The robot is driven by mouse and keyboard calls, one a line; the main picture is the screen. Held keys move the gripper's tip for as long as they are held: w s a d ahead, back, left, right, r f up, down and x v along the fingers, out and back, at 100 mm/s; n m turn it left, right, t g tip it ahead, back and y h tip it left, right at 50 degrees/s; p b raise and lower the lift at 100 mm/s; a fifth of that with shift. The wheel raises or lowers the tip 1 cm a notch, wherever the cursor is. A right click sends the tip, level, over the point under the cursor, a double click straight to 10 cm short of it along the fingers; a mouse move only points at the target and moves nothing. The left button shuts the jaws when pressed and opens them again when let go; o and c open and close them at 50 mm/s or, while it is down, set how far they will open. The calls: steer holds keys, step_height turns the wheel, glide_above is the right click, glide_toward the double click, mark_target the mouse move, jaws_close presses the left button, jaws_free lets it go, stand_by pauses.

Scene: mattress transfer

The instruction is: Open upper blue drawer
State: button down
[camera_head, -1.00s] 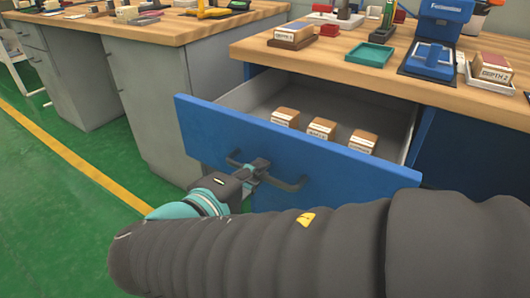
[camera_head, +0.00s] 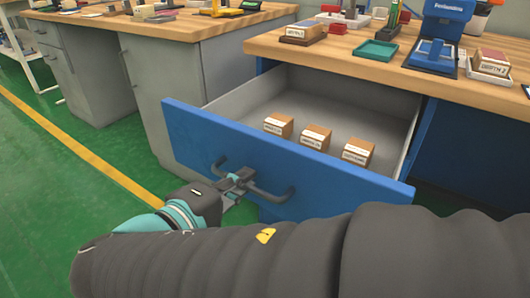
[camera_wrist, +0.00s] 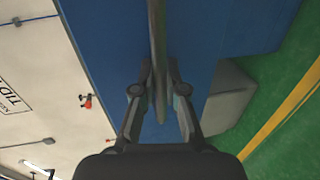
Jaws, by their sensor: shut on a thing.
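The upper blue drawer (camera_head: 310,170) is pulled well out from under the wooden worktop in the head view. Its grey inside holds small wooden blocks with white labels (camera_head: 316,138). A dark bar handle (camera_head: 272,191) runs across the blue front. My gripper (camera_head: 238,180) is shut on the handle, left of its middle. In the wrist view my gripper (camera_wrist: 160,85) has a finger on each side of the handle bar (camera_wrist: 158,55), with the blue front behind it. My arm hides the lower right of the head view.
The wooden worktop (camera_head: 345,55) above the drawer carries a green tray (camera_head: 376,50), a blue device (camera_head: 440,40) and labelled blocks. A grey cabinet (camera_head: 170,85) stands to the left. The green floor (camera_head: 60,210) on the left is clear.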

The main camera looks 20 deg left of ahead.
steer(key=c, duration=1.2)
jaws_free()
steer(key=v, duration=1.2)
steer(key=shift+s+a, duration=0.1)
